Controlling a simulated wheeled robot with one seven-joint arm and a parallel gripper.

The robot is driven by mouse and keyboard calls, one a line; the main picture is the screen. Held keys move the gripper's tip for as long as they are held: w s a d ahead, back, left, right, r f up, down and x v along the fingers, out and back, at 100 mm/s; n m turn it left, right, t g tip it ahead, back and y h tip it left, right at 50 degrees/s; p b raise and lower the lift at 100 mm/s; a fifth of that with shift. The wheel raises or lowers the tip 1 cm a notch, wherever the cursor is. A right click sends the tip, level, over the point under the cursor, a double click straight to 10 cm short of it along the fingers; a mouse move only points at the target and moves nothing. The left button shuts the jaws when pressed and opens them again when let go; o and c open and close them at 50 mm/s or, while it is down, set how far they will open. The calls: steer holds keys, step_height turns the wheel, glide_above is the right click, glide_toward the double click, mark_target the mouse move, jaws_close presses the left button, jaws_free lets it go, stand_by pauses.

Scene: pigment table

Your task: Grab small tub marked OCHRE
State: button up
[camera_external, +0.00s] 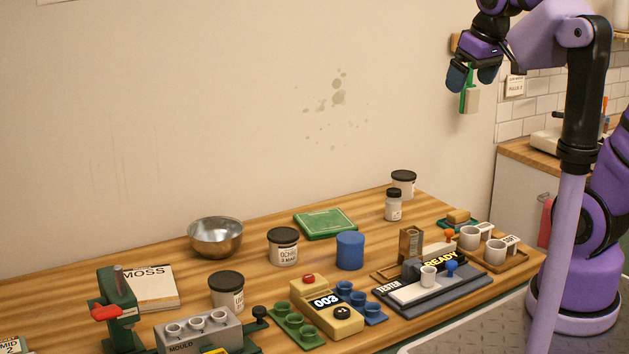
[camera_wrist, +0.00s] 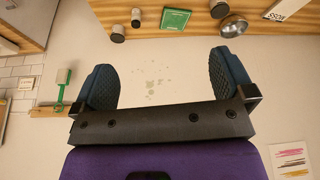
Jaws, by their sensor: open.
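The tub marked OCHRE (camera_external: 284,247) stands upright on the wooden table near its middle, with a black lid and a pale label whose smaller print I cannot read clearly. A dark-lidded tub beside the bowl at the top edge of the wrist view (camera_wrist: 218,9) appears to be the same one. My gripper (camera_external: 472,77) is high above the table's far right, up and to the right of the tub and well apart from it. In the wrist view my gripper (camera_wrist: 165,82) has its two dark blue fingers spread wide with nothing between them.
Another black-lidded tub (camera_external: 227,293) is in front, left. A yellow device (camera_external: 330,318) and tester (camera_external: 430,294) fill the front. A green-handled tool (camera_external: 466,95) hangs near my gripper.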

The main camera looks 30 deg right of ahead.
steer(key=w+a+f+n+g, duration=0.1)
steer(key=w+a+f, duration=0.15)
steer(key=w, duration=0.35)
steer(key=w+a+f+n, duration=0.1)
steer(key=w+a, duration=0.2)
steer(key=w, duration=0.4)
steer(key=n+g, duration=0.3)
steer(key=n, duration=0.1)
glide_above(283, 233)
steer(key=d, duration=0.1)
step_height(283, 233, down, 27)
steer(key=shift+w+f, duration=0.15)
steer(key=shift+w+a+f, duration=0.1)
steer(key=shift+a+f, duration=0.05)
steer(key=shift+f, duration=0.4)
step_height(283, 233, down, 5)
steer(key=shift+f, duration=0.1)
steer(key=shift+s+a+f, duration=0.15)
steer(key=shift+f, duration=1.15)
steer(key=shift+s+a+f, duration=0.1)
steer(key=shift+a+f, duration=0.05)
steer(key=shift+f, duration=1.15)
steer(key=c, duration=0.9)
